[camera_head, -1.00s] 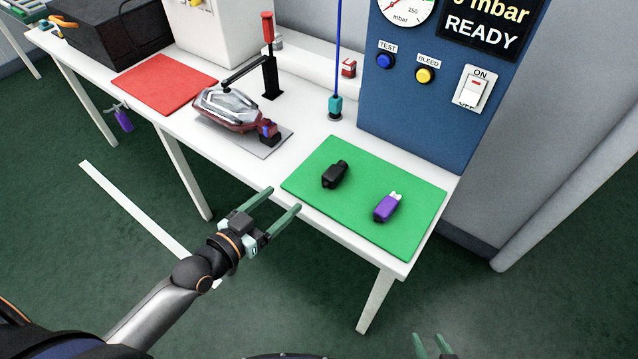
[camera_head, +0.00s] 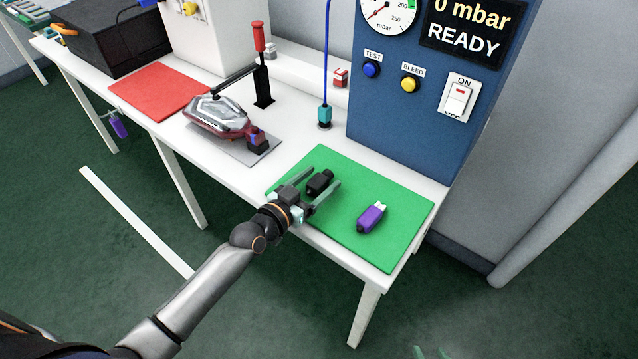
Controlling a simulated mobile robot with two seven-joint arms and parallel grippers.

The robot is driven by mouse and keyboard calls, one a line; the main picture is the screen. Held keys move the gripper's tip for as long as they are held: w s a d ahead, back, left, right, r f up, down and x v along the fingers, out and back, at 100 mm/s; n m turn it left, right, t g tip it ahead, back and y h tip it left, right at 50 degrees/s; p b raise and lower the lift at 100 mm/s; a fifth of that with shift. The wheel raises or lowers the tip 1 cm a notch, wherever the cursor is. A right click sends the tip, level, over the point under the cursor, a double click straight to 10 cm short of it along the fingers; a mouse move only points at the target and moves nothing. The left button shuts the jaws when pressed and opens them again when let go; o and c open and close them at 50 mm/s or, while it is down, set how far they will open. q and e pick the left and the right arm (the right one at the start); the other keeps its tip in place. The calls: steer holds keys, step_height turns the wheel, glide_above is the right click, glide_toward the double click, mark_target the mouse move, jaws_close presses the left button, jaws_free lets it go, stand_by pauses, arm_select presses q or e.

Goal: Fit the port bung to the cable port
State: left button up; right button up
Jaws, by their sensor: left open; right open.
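A black plug-like part (camera_head: 319,183) and a purple one with white prongs (camera_head: 371,218) lie on the green mat (camera_head: 400,205); I cannot tell which is the port bung. My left gripper (camera_head: 325,176) is open, with its fingers on either side of the black part, not closed on it. The tail lamp (camera_head: 217,114) sits in a fixture on the table, with a dark and purple-blue connector piece (camera_head: 257,142) at its right end. The cable port itself is not clear. Only the green fingertips of my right gripper (camera_head: 431,352) show at the bottom edge, open.
A clamp with a red handle (camera_head: 260,50) stands behind the lamp. A teal fitting on a blue hose (camera_head: 324,115) stands behind the mat. The blue test cabinet (camera_head: 405,130) rises at the back right. A red mat (camera_head: 153,92) lies left, bare.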

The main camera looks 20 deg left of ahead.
arm_select(q)
steer(key=shift+w+d+f, duration=0.1)
steer(key=shift+w+d, duration=0.05)
steer(key=shift+w, duration=0.25)
jaws_close()
stand_by(0.4)
